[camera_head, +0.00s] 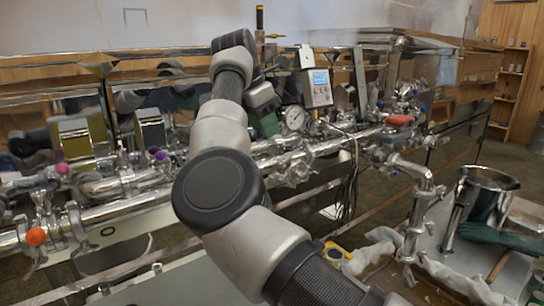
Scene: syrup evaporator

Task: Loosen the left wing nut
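My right arm reaches up from the bottom right and bends over the steel pipework. My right gripper (266,117) points down over the pipes just left of the small display box, partly behind my own arm. Its fingertips are too small and hidden to tell whether they are open or shut, or whether they touch anything. Clamped pipe joints run along the evaporator's front, among them a clamp (76,224) at the left and clamped fittings (299,166) right of my arm. I cannot make out which part is the left wing nut. My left gripper is not in view.
A display box (319,87) and a round gauge (295,118) stand close to the right of my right gripper. An orange knob (36,236) is at the lower left. A red-handled valve (400,120) and a steel pot (482,196) are at the right.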

